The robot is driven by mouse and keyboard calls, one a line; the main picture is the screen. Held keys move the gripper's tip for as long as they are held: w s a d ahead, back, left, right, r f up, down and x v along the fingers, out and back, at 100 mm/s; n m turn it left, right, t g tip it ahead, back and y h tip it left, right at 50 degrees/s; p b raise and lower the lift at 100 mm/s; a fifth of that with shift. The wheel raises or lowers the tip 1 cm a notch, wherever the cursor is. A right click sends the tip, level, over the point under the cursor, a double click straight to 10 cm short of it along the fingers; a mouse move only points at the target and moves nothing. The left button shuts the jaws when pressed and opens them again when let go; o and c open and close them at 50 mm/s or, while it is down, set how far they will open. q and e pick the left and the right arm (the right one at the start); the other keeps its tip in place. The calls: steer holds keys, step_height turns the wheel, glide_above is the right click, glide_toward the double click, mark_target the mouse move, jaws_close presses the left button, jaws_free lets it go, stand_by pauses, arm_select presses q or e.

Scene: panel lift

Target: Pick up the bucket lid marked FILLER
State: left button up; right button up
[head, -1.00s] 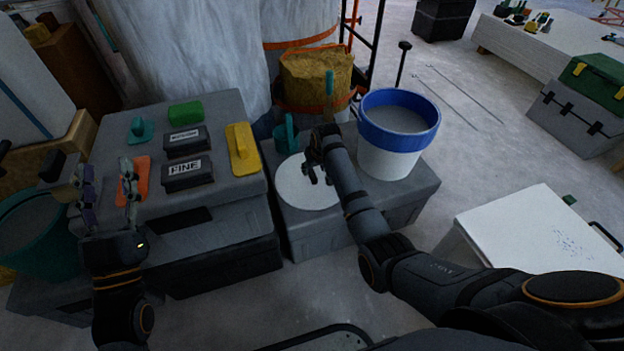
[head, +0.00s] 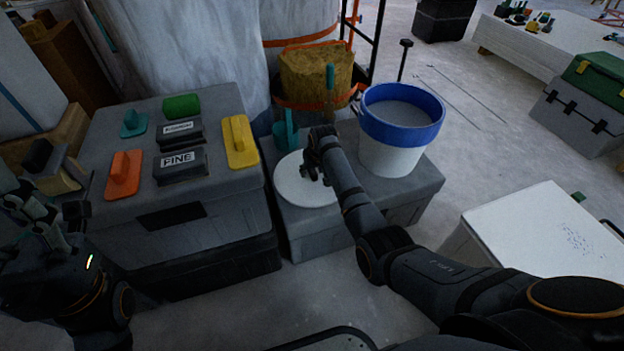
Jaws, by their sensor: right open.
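A round white lid (head: 293,187) lies flat on a low grey case, left of a bucket. No FILLER marking is readable on it. My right gripper (head: 314,180) is open and points down over the right part of the lid; whether its fingers touch the lid is hidden by the arm. The white bucket with a blue rim (head: 390,159) stands upright on the same case, its top uncovered and grey inside. My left gripper (head: 45,215) is at the far left, open and empty, away from the lid.
The grey case (head: 325,227) carries the lid and bucket. A taller grey toolbox (head: 213,191) at left holds several floats and blocks, one marked FINE (head: 180,165). Teal-handled tools (head: 287,130) stand behind the lid. A white-topped box (head: 535,225) is at right.

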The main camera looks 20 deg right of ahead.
steer(key=shift+r, duration=0.1)
steer(key=shift+c, duration=0.5)
jaws_close()
